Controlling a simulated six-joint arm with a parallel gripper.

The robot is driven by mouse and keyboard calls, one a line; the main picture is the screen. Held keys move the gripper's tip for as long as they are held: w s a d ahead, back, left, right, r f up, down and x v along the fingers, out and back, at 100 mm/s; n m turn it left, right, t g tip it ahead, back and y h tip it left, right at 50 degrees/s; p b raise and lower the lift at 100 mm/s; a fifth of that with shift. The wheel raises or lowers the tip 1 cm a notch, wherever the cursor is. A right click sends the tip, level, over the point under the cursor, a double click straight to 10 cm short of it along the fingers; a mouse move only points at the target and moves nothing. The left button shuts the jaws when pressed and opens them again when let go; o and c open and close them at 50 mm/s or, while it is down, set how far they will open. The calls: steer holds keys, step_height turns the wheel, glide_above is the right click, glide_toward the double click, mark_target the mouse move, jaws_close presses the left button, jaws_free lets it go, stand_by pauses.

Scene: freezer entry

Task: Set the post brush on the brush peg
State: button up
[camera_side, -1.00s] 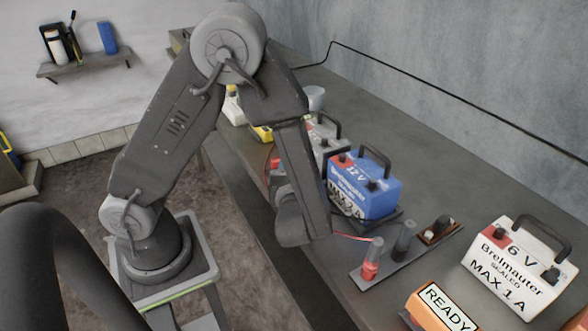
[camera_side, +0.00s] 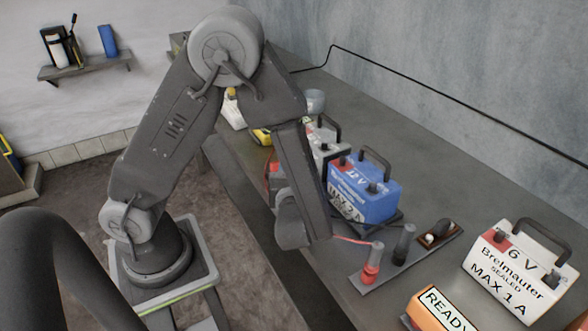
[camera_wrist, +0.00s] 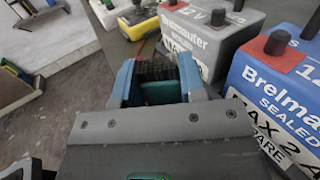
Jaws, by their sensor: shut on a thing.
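In the wrist view my gripper (camera_wrist: 157,80) has its two blue fingers closed around a dark, ribbed piece with a teal-green part, which appears to be the post brush (camera_wrist: 160,92). Most of it is hidden by the gripper body. In the side view the forearm hides the fingers and the brush; the wrist hangs at the bench's front edge, left of the blue battery. I cannot make out the brush peg for sure. A grey rack (camera_side: 374,283) to the right bears a red post (camera_side: 370,266), a black post (camera_side: 403,246) and a brown tray with a dark piece (camera_side: 441,230).
The blue battery (camera_side: 362,190) and a grey battery (camera_side: 325,140) stand close by my wrist. A white 6 V battery (camera_side: 515,270) and an orange READY box (camera_side: 440,310) stand at the right.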

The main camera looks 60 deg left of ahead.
steer(key=shift+f, duration=0.55)
stand_by(0.5)
steer(key=shift+r, duration=0.55)
steer(key=shift+f, duration=0.65)
stand_by(1.0)
steer(key=shift+r, duration=0.15)
steer(key=shift+r, duration=0.5)
steer(key=w+r+m+t+h, duration=0.5)
steer(key=r+t, duration=0.1)
steer(key=r, duration=0.4)
steer(key=w+d+r+m+t+h, duration=0.3)
steer(key=w+d+r+m+h, duration=0.2)
steer(key=d+m+h, duration=0.2)
steer(key=d+h, duration=0.2)
steer(key=h, duration=0.1)
steer(key=shift+w+r+h, duration=0.25)
steer(key=shift+r+h, duration=0.05)
